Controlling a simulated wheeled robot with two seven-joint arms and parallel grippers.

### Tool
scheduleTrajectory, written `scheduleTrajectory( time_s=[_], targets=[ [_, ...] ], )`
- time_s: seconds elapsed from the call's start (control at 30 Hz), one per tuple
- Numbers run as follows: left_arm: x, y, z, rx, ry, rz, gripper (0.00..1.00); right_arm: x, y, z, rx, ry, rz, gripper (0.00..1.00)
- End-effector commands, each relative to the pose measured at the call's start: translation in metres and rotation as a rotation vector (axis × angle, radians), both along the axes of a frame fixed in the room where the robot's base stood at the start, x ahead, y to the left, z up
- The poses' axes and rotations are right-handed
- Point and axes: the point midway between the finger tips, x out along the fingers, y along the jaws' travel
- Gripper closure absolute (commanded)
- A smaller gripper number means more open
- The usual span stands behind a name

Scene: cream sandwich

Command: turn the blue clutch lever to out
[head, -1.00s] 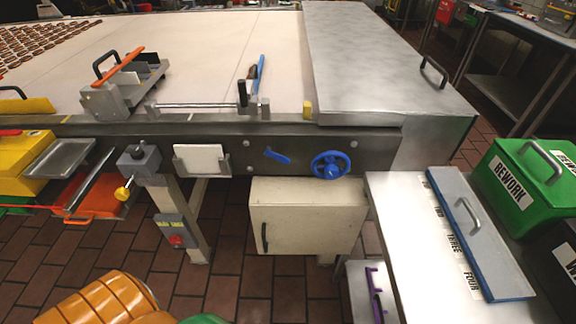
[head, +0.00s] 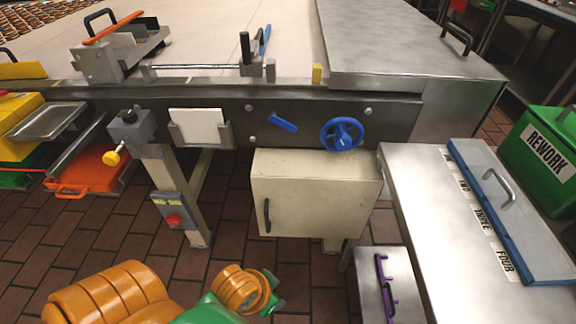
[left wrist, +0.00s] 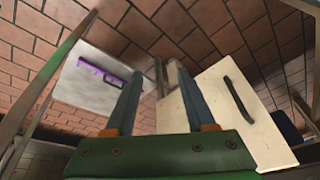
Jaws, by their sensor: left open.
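The blue clutch lever (head: 283,122) is a short bar on the dark front panel of the machine. It slants down from left to right, and no gripper touches it. No label for its positions is readable. My left arm shows at the bottom of the head view, below and left of the lever. My left gripper (left wrist: 154,75) shows in the left wrist view with its two fingers apart and nothing between them. The lever does not show in that view. My right gripper is not in view.
A blue handwheel (head: 342,134) sits right of the lever. A cream cabinet (head: 315,192) hangs below them. A pale card holder (head: 199,128) is to the left. A steel side table (head: 430,210) stands at the right. Open floor lies in front of the cabinet.

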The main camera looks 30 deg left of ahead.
Motion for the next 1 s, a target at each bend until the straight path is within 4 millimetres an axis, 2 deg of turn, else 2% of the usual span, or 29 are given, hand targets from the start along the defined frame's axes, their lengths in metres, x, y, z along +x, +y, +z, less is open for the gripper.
scheduleTrajectory(
  time_s=[0.03, 0.17, 0.27, 0.43, 0.5, 0.63, 0.73, 1.0],
  targets=[
    [-0.002, 0.000, 0.003, -0.001, -0.011, 0.000, 0.45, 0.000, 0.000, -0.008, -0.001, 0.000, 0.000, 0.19],
    [0.059, 0.041, 0.015, 0.260, -0.184, -0.118, 0.45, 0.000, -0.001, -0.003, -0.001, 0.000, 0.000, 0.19],
    [0.105, 0.072, 0.035, 0.511, -0.299, -0.236, 0.45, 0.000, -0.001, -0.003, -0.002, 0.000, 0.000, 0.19],
    [0.179, 0.114, 0.097, 1.046, -0.417, -0.483, 0.45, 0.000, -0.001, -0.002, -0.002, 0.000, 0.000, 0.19],
    [0.204, 0.122, 0.127, 1.272, -0.420, -0.587, 0.45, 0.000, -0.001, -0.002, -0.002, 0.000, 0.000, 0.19],
    [0.236, 0.123, 0.171, 1.614, -0.378, -0.748, 0.45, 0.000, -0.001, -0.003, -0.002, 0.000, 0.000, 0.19],
    [0.250, 0.123, 0.184, 1.727, -0.350, -0.802, 0.45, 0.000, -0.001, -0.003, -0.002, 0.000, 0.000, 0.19],
    [0.294, 0.150, 0.184, 1.731, -0.348, -0.803, 0.45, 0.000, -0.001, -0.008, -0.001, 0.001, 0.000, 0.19]
  ],
)
